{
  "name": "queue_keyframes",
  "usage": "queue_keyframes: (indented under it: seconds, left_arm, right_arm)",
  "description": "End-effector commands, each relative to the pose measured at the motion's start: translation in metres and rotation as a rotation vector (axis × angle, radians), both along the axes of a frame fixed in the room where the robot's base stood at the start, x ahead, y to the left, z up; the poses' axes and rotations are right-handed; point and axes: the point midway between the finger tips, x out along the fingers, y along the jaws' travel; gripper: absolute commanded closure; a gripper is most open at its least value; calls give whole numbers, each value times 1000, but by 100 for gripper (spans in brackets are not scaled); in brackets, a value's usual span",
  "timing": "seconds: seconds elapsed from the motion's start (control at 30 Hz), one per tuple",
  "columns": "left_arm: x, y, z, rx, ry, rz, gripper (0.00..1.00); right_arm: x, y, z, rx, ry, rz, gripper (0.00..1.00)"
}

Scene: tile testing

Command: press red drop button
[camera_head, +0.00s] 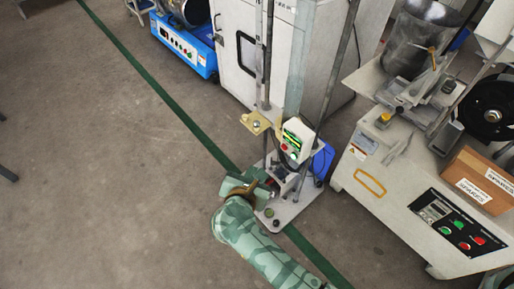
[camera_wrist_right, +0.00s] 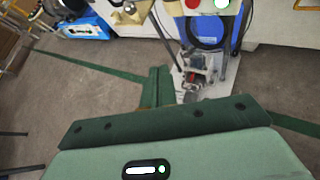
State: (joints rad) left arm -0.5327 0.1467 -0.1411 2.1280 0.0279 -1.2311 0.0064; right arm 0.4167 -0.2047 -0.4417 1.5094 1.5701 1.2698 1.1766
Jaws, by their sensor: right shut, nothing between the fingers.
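A white control box (camera_head: 299,134) with a lit green display stands on the tall test rig. A small red button (camera_head: 284,147) sits on its face below the display. In the right wrist view the red button (camera_wrist_right: 192,4) shows at the top edge, beside a lit green-white button (camera_wrist_right: 222,4). My right gripper (camera_head: 268,184) is shut and empty. It is apart from the red button, below it and to its left in the head view. Its green fingers (camera_wrist_right: 155,88) point toward the rig in the wrist view. My left gripper is not in view.
The rig's base plate (camera_head: 287,211) stands on the floor. A machine with a black panel (camera_head: 446,222) of red and green buttons is at right. A white cabinet (camera_head: 227,45) and a blue compressor (camera_head: 184,45) stand behind.

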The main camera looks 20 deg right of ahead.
Motion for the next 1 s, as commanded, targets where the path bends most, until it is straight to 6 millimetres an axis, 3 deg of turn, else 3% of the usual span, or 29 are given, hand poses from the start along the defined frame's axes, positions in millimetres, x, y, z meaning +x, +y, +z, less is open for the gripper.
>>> queue_keyframes:
  seconds: [0.23, 0.7, 1.0]
  left_arm:
    - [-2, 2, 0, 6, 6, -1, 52]
    - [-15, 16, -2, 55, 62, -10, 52]
    - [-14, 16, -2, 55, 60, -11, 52]
  right_arm:
    - [2, -2, 2, 10, 1, 0, 100]
    - [23, -61, 0, 3, 3, 2, 100]
    - [29, -79, 0, 4, 3, 3, 100]
